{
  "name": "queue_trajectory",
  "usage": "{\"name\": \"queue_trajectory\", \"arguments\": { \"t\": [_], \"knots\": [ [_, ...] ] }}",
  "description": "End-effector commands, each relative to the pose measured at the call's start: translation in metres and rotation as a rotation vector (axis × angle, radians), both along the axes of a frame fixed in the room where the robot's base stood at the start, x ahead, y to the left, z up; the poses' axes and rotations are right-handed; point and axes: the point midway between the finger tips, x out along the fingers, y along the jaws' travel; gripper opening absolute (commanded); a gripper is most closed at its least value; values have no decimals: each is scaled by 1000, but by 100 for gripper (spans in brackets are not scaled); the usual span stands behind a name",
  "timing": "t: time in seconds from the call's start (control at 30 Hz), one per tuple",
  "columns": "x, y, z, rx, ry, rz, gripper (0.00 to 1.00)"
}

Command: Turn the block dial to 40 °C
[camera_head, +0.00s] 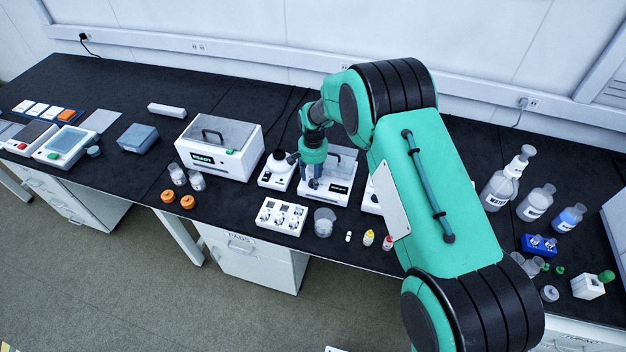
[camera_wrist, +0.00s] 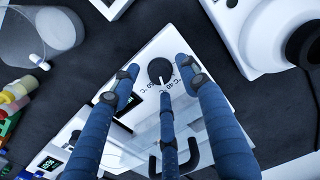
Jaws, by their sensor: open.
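The block (camera_head: 341,195) is a white unit with a dark display and a clear, handled lid, in the middle of the bench in the head view. Its white top (camera_wrist: 185,45) fills the middle of the wrist view. The block dial (camera_wrist: 159,69) is a round black knob with a white pointer line, beside small temperature marks that I cannot read with certainty. My gripper (camera_wrist: 160,78) has blue fingers spread open around the dial, apparently not touching it. In the head view my gripper (camera_head: 312,177) points down over the block and hides the dial.
A white unit with a dark round top (camera_head: 277,170) stands close left of the block. A rack (camera_head: 281,216) and a clear beaker (camera_head: 324,222) stand in front. A larger lidded box (camera_head: 217,150) is further left. Small coloured vials (camera_head: 369,237) stand at front right.

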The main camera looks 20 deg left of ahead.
Motion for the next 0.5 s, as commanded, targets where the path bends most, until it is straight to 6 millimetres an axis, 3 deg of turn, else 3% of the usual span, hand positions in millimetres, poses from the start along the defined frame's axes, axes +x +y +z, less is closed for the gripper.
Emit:
{"name": "queue_trajectory", "arguments": {
  "t": [0.5],
  "knots": [
    [0,0,79,1,-1,0,45]
  ]
}}
